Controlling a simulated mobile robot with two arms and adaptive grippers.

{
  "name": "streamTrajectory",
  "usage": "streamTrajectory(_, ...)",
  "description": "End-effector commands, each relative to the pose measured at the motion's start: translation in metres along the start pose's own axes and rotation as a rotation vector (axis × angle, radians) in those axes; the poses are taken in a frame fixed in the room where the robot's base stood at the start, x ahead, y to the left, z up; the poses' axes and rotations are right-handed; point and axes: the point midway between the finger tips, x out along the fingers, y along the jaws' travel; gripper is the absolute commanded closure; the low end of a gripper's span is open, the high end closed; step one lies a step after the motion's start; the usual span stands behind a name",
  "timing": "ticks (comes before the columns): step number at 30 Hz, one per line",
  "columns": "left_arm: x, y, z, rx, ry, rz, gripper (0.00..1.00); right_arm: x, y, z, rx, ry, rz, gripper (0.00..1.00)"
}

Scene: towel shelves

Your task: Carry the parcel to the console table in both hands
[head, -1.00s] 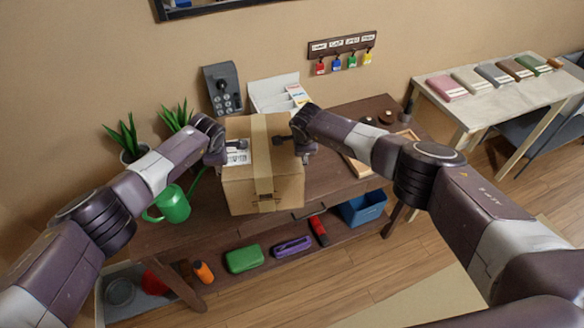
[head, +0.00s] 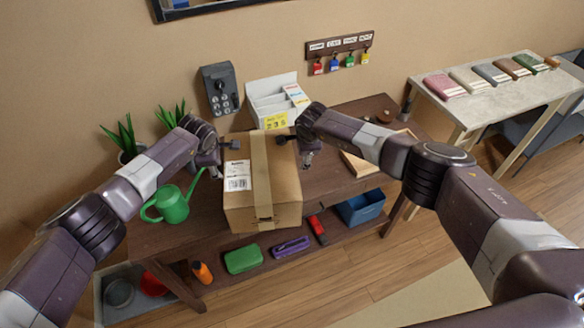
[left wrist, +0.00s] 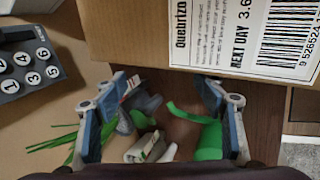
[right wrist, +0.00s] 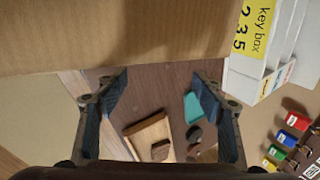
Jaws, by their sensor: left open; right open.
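The parcel (head: 285,185) is a brown cardboard box with a tape strip and a white label. It appears to stand upright on the dark wooden console table (head: 345,185), close to the front edge; its underside is hidden. My left gripper (head: 232,146) is open at the parcel's upper left side. In the left wrist view the parcel (left wrist: 120,30) lies beyond my open fingertips, not between them. My right gripper (head: 290,142) is open at the upper right side. In the right wrist view the parcel (right wrist: 100,35) is beside the open, empty fingers.
A wooden tray (head: 365,165) lies to the right. Potted plants (head: 125,138) stand at the back left. A blue bin (head: 362,208) sits on the lower shelf.

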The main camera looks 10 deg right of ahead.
Motion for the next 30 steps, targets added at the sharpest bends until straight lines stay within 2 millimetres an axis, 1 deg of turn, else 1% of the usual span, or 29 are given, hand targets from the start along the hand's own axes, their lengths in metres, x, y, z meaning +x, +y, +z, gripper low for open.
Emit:
streamTrajectory(8, 0.0, 0.0, -0.001, 0.0, 0.002, -0.001, 0.36, 0.0, 0.0, -0.001, 0.0, 0.003, 0.001, 0.37)
streamTrajectory(11, -0.003, 0.0, -0.002, 0.001, 0.002, 0.0, 0.36, 0.0, 0.0, -0.002, 0.0, 0.003, 0.001, 0.37)
streamTrajectory(14, -0.011, 0.001, -0.002, 0.001, 0.002, 0.001, 0.36, 0.0, 0.0, -0.002, 0.0, 0.003, 0.001, 0.37)
streamTrajectory(17, -0.022, 0.001, -0.002, 0.002, 0.002, 0.002, 0.36, 0.001, 0.0, -0.002, 0.0, 0.003, 0.001, 0.37)
streamTrajectory(23, -0.051, 0.0, -0.002, 0.002, 0.002, 0.002, 0.36, 0.0, 0.0, -0.002, 0.0, 0.003, 0.001, 0.37)
streamTrajectory(30, -0.091, 0.001, -0.002, 0.002, 0.001, 0.002, 0.36, 0.0, 0.0, -0.002, 0.0, 0.003, 0.001, 0.37)
